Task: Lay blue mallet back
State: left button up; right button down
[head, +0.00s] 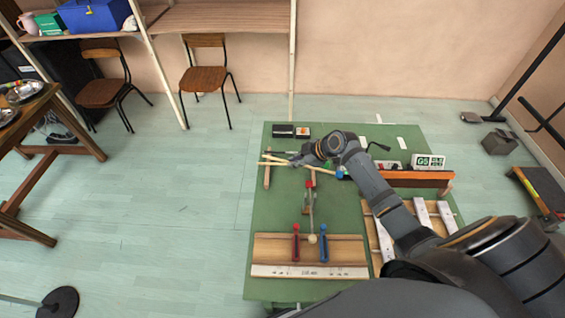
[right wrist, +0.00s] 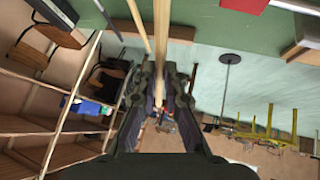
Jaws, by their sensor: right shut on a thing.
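My right gripper (head: 300,160) is low over the far left part of the green table (head: 380,138). It is shut on a pale wooden handle, taken as the blue mallet (head: 340,173), whose blue head seems to show right of the gripper. In the right wrist view the handle (right wrist: 160,40) runs between the fingers (right wrist: 160,95). A second pale stick (head: 271,154) lies close by, crossing a wooden rest bar (head: 267,176). The gripper hides the middle of both sticks, so I cannot tell whether the held one touches the bar. My left gripper is out of view.
A slatted frame (head: 424,216) and an orange-brown block (head: 415,179) with a timer (head: 430,161) stand right. Dark boxes (head: 284,131) sit behind the gripper.

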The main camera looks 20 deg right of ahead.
aim_at(287, 162)
jog(key=shift+n+g+h, duration=0.7)
jog(key=shift+n+g, duration=0.1)
jog(key=w+a+f, duration=0.2)
jog(key=a+f, duration=0.1)
jog(key=shift+w+a, duration=0.1)
jog(key=shift+w, duration=0.3)
jog(key=shift+s, duration=0.1)
jog(key=shift+d, duration=0.2)
notch_tip(287, 162, down, 7)
jog(key=b, duration=0.4)
jog(key=shift+r, duration=0.2)
jog(key=shift+f, duration=0.25)
